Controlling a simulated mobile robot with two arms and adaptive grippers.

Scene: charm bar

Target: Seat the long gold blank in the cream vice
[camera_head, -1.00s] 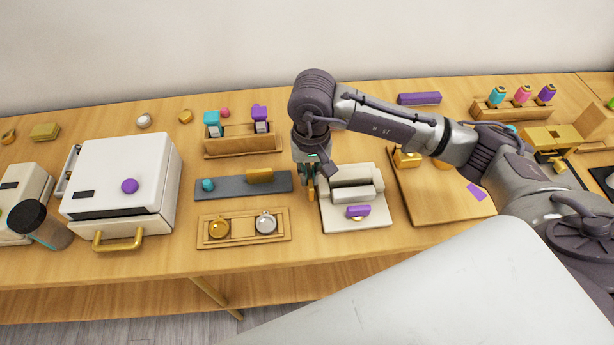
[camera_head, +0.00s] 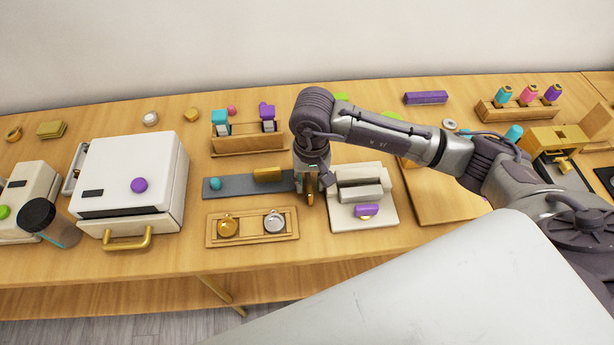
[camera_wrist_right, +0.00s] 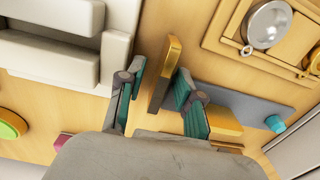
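The cream vice (camera_head: 343,217) stands on the table just right of my right gripper, with a purple piece (camera_head: 367,210) at its front. Its cream blocks show at the upper left of the right wrist view (camera_wrist_right: 60,60). My right gripper (camera_head: 309,190) points down beside the vice's left side. Another gold block (camera_head: 268,174) lies on the grey mat. My left gripper is out of view.
A wooden rack (camera_head: 250,146) is behind. A white press (camera_head: 128,185) stands left and a wooden board (camera_head: 440,205) right.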

